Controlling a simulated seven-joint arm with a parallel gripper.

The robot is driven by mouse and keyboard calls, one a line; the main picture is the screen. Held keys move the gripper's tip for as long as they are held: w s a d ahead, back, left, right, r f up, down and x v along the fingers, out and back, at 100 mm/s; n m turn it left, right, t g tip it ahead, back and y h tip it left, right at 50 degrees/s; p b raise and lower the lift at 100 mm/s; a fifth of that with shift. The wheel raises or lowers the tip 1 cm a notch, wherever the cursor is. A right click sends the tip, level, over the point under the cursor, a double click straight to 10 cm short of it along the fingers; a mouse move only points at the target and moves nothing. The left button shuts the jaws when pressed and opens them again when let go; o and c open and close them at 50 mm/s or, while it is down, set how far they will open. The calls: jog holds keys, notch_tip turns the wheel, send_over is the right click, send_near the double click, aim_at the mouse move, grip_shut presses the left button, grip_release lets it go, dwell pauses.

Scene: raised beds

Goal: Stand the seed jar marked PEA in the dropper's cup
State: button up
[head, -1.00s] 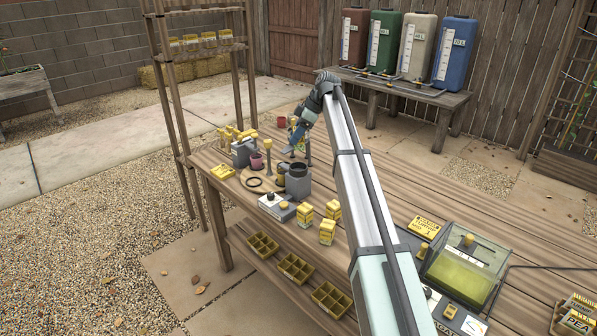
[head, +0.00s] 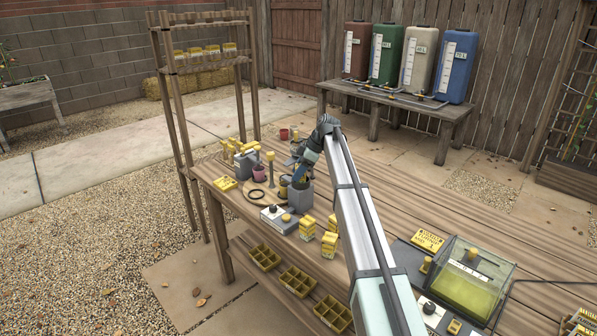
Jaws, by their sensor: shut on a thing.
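My gripper (head: 302,177) points down at the mouth of a grey cup (head: 299,200) on the dropper at the far left of the bench. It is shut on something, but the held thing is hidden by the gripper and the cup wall. I cannot tell how deep it sits in the cup or read any mark on it. A brass-coloured part (head: 283,187) is just left of the cup. A PEA label is not readable on any jar here.
A grey control box (head: 279,219) and yellow seed packets (head: 329,245) stand in front of the cup. A clear-lidded box (head: 467,275) is at right. The middle planks are clear.

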jog(key=o, duration=1.1)
jog(key=shift+f, duration=0.1)
jog(key=v, duration=1.2)
